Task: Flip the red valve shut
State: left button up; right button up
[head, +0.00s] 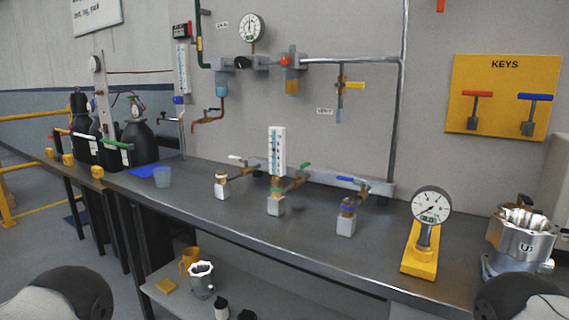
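Several red parts show in the head view, and I cannot tell which one the task means. A red round knob (285,62) sits on the wall pipework. A red T-handle key (477,94) hangs on the yellow KEYS board. The three bench valves have a white handle (237,158), a green handle (305,166) and a blue handle (346,179). Neither gripper is in view; only rounded dark parts of my arms show at the bottom corners.
A long grey bench (290,237) runs along the wall. A gauge on a yellow base (419,255) and a metal housing (521,240) stand at its right. A lower shelf (262,297) holds a mug and small parts.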

aim_at(190, 23)
jog(key=i+j+u, duration=0.35)
jog(key=i, duration=0.4)
jog(key=i+j+u, duration=0.15)
jog(key=i, duration=0.2)
jog(key=i+j+z, duration=0.2)
jog(key=j+z, duration=0.2)
jog(key=j, duration=0.35)
jog(key=j+z, duration=0.4)
jog(key=j, duration=0.4)
